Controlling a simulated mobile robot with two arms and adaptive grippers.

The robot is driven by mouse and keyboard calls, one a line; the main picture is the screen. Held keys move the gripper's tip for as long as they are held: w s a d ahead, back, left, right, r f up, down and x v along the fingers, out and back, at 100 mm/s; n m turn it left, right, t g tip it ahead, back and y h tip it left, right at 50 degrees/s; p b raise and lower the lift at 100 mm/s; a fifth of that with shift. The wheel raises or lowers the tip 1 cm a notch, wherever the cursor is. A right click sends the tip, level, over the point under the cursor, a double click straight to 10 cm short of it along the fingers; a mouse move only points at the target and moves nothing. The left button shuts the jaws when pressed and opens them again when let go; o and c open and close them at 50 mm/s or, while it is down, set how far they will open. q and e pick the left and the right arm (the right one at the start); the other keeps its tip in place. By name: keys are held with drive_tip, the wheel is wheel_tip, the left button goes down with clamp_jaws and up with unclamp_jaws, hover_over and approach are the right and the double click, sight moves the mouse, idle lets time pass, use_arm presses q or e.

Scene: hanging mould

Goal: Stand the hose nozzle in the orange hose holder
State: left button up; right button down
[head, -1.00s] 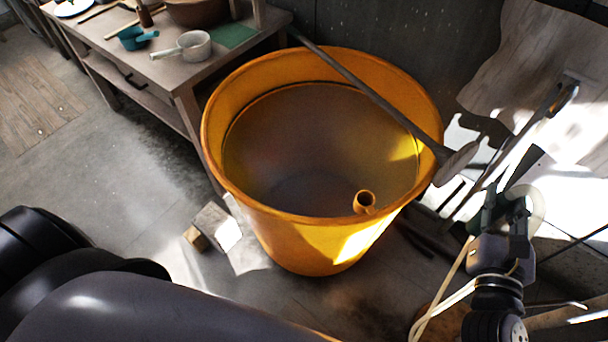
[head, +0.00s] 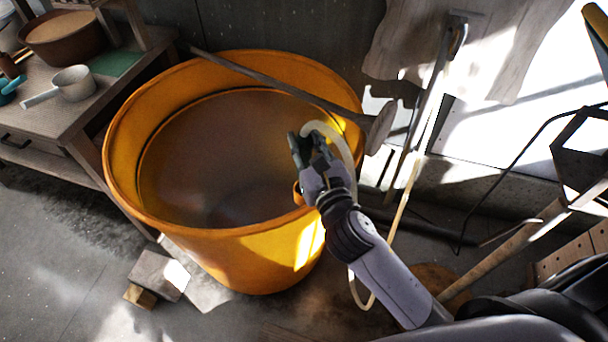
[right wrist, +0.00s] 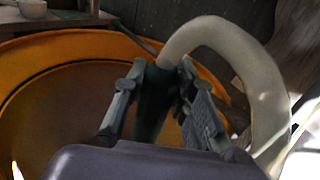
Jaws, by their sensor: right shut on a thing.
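My right gripper (head: 306,146) is shut on the dark hose nozzle (right wrist: 153,105), which shows between the fingers in the right wrist view. A cream hose (head: 345,145) arcs from the nozzle and hangs down beside the arm; it also shows in the right wrist view (right wrist: 205,34). The orange hose holder (head: 297,192) is a small cup at the near right rim of the big yellow-orange tub (head: 122,160). My gripper and wrist partly cover it in the head view. The nozzle appears above the holder, but the exact gap cannot be told. My left gripper is out of view.
A long-handled tool (head: 285,92) lies across the tub's back rim. A table (head: 55,130) with a white pot (head: 75,82) stands at the left. Blocks (head: 158,276) lie on the floor in front. Rods and a hanging cloth (head: 425,40) are at the right.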

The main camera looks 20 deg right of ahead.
sight(306, 161)
wheel_tip(306, 161, down, 5)
drive_tip(key=shift+r+b, duration=0.1)
drive_tip(key=shift+b, duration=0.6)
drive_tip(key=shift+f+b, duration=0.8)
drive_tip(key=shift+f, duration=1.15)
drive_tip(key=shift+f, duration=0.3)
drive_tip(key=c, duration=1.3)
unclamp_jaws()
